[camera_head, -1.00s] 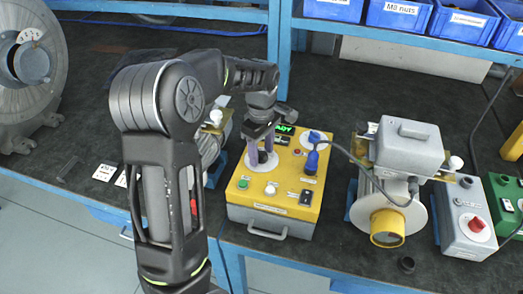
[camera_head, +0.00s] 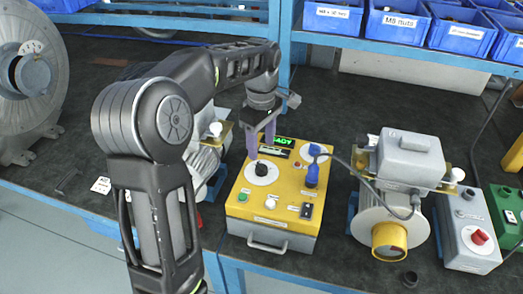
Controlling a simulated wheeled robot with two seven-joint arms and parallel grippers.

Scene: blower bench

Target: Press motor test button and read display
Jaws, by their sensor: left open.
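The yellow motor test box (camera_head: 258,208) stands on the bench near its front edge. Its green display (camera_head: 285,142) at the back reads partly "...ADY", with the left end hidden behind my gripper. A black knob (camera_head: 262,168) sits on a white dial. A green button (camera_head: 243,196) and a white button (camera_head: 270,203) are on the front part of the top, with a black switch (camera_head: 306,211) at right. My left gripper (camera_head: 261,150) is open, pointing down just behind and above the black knob, apparently apart from it. My right gripper is out of view.
A grey motor (camera_head: 408,160) with a yellow-rimmed end is to the right, beside a grey box with a red knob (camera_head: 480,237). Blue bins (camera_head: 397,25) line the shelf above.

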